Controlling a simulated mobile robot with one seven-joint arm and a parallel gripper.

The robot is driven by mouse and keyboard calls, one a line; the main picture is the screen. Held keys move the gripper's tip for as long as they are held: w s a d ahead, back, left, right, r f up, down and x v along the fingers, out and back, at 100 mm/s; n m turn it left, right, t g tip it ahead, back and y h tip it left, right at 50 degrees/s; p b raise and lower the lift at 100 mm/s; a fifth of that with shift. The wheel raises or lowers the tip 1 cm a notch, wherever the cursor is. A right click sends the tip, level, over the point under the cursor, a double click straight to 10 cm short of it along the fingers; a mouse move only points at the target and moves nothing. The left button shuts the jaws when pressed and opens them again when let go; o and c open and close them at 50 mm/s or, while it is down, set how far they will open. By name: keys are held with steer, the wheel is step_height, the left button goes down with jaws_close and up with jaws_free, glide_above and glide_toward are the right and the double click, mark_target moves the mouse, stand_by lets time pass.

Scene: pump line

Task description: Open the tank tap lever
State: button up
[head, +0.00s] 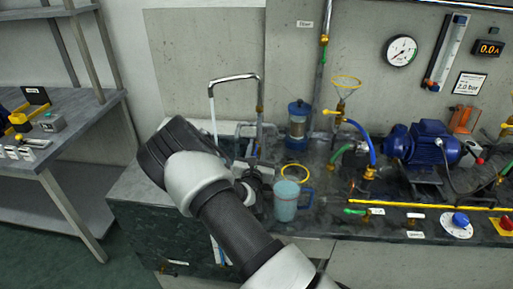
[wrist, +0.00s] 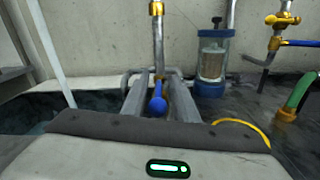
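The tank tap lever shows in the wrist view as a blue round knob (wrist: 158,104) below a brass fitting on an upright pipe. My gripper (wrist: 160,85) is open, with its two grey fingers on either side of the knob and small gaps beside it. I cannot tell whether either finger touches it. The chrome gooseneck spout (head: 235,78) stands behind my gripper in the head view. A pale vertical streak (head: 214,122) hangs from its end; I cannot tell whether it is water. In the head view my arm hides the lever and most of my fingers.
A pale blue jug (head: 286,201) stands on the bench right of my wrist. A yellow ring (head: 294,172) lies behind it. A clear filter cylinder (head: 298,121) with blue ends stands at the wall. A blue pump (head: 425,142) and hoses fill the right side.

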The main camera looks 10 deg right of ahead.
mark_target(257, 146)
step_height(257, 146, up, 10)
steer(key=shift+r+p, duration=0.1)
steer(key=shift+p, duration=0.85)
